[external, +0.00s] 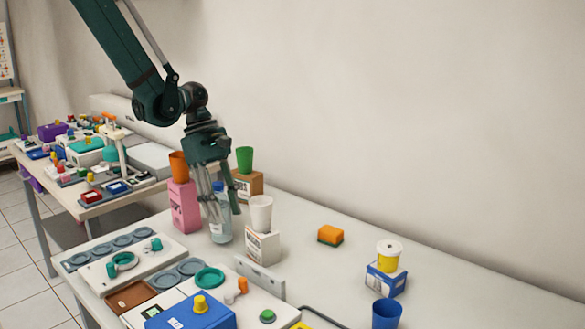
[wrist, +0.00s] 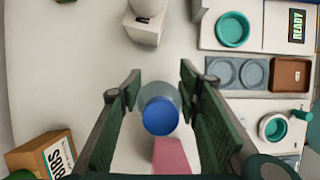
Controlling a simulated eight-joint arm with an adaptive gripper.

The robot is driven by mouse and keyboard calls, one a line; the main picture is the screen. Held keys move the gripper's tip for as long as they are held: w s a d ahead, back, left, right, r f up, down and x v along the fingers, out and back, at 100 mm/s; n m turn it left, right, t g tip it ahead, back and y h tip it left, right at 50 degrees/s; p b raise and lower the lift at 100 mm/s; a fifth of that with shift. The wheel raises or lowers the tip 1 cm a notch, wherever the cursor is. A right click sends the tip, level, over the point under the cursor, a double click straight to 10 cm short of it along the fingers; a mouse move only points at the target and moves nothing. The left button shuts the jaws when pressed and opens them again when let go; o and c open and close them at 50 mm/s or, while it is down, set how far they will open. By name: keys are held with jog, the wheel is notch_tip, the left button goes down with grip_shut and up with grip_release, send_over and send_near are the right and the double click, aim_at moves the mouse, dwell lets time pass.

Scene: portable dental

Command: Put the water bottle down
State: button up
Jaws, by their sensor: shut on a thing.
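The water bottle (external: 221,226) is clear with a blue cap and stands upright at or just above the white table (external: 340,285); I cannot tell whether its base touches. My gripper (external: 222,203) points down with its fingers around the bottle's upper part. In the wrist view, the bottle's blue cap (wrist: 160,117) sits between the two green fingers of my gripper (wrist: 160,85). The gripper is shut on the bottle. The fingers partly hide the bottle in the external view.
Close by are a pink box (external: 184,207) with an orange cup, a brown box (external: 249,184) with a green cup, and a white box (external: 262,247) with a white cup. Trays (external: 125,262) lie in front. An orange sponge (external: 330,236) lies right, with free table around it.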

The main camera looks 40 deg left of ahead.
jog(key=shift+f, duration=0.4)
jog(key=shift+f, duration=0.15)
jog(key=o, duration=1)
jog(key=shift+o, duration=0.2)
jog(key=shift+v, duration=6.15)
